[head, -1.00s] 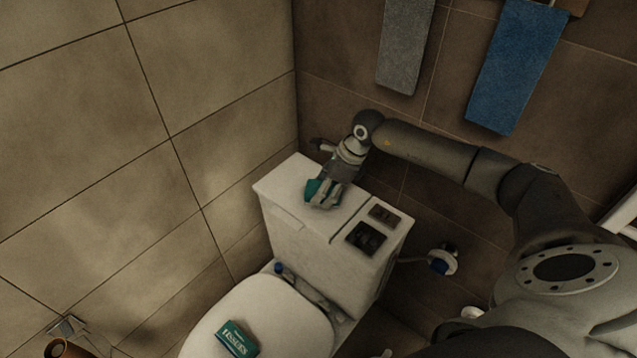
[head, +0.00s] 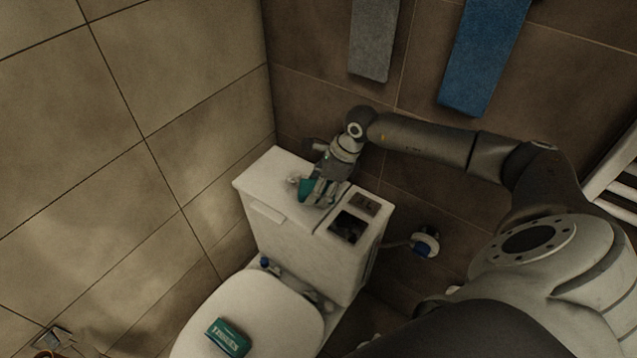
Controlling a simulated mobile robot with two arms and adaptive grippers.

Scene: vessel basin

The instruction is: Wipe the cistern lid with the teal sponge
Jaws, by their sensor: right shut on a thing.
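The white cistern lid (head: 268,178) is the top of the cistern behind the toilet, in the middle of the head view. The teal sponge (head: 305,188) is at the lid, right of its middle, partly hidden by the fingers. My right gripper (head: 316,196) is shut on the sponge from above, at the lid's surface; I cannot tell whether the sponge is pressed against it. My left gripper is not in view.
A dark open recess (head: 348,227) and a small dark panel (head: 363,204) are at the cistern's right end. A teal tissue box (head: 227,338) lies on the closed toilet lid (head: 262,300). Grey (head: 373,40) and blue (head: 484,55) towels hang on the wall behind.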

